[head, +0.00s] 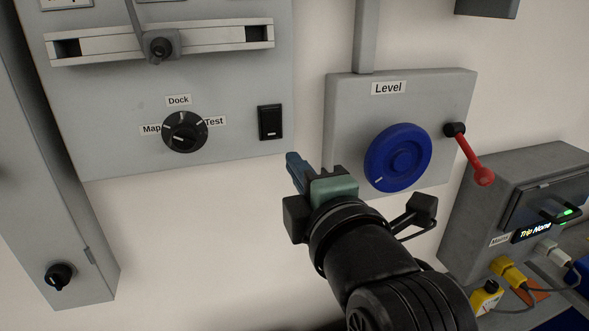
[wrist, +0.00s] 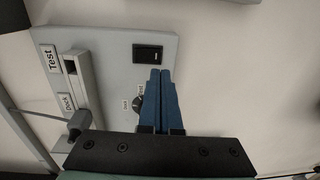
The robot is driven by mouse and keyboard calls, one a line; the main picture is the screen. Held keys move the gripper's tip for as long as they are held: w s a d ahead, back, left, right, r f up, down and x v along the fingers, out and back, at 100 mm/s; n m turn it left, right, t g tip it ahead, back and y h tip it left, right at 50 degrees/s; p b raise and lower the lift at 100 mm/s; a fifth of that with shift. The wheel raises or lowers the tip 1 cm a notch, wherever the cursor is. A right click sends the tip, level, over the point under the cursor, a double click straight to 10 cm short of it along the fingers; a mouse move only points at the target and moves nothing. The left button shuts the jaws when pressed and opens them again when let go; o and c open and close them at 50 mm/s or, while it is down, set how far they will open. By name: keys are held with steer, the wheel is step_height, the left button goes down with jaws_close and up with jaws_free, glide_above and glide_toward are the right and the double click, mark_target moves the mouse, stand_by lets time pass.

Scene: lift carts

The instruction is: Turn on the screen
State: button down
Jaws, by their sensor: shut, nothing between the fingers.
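A black rocker switch (head: 270,122) is at the lower right of a grey wall panel (head: 225,85); it also shows in the wrist view (wrist: 148,53). I cannot tell its setting. My gripper (head: 291,158) has blue fingers, shut together and empty, pointing up toward the panel. The tips are just below and right of the switch in the head view, and just under it in the wrist view (wrist: 160,73). Contact is not evident.
A black knob (head: 185,132) labelled Map, Dock and Test sits left of the switch. A slider rail (head: 110,45) is above it. Right of my gripper is a "Level" panel (head: 345,120) with a blue wheel (head: 398,157) and a red lever (head: 471,157). Bare wall lies below.

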steer(key=shift+s+d+f+b, duration=0.75)
steer(key=shift+s+b, duration=0.6)
steer(key=shift+s, duration=1.45)
steer(key=s+a+r+m+t+h+b, duration=0.1)
steer(key=s+r+m+t+h, duration=0.1)
steer(key=r+m+t, duration=0.3)
steer(key=s+a+r+m+t+h+b, duration=0.1)
steer(key=s+r+m+t+h, duration=0.2)
steer(key=r+m, duration=1)
steer(key=s+m+t, duration=0.1)
steer(key=m+t, duration=0.2)
steer(key=shift+m, duration=0.3)
